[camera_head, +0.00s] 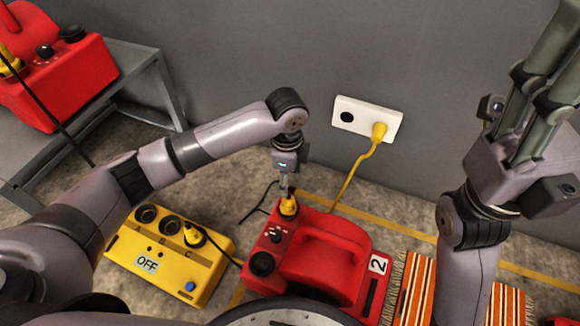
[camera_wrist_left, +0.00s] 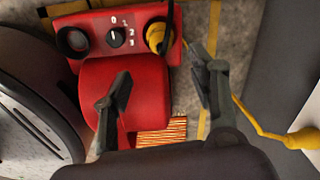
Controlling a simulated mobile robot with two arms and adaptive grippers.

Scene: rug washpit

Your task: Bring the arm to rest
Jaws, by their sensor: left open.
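My left arm reaches in from the left. Its gripper (camera_head: 284,188) points down over the yellow plug (camera_head: 289,206) on the red machine (camera_head: 340,255). In the left wrist view the left gripper's fingers (camera_wrist_left: 160,78) stand apart with nothing between them. The yellow plug (camera_wrist_left: 158,37) sits at the red machine's corner, beside a dial marked with numbers (camera_wrist_left: 116,37). Whether a fingertip touches the plug is unclear. My right gripper (camera_head: 535,95) is raised at the upper right, its fingertips partly cut off by the frame.
A white wall socket (camera_head: 347,117) holds a yellow plug (camera_head: 379,131) with a yellow cord. Another red machine (camera_head: 75,80) is on a grey table (camera_head: 140,62). An orange striped rug (camera_head: 415,285) lies at right.

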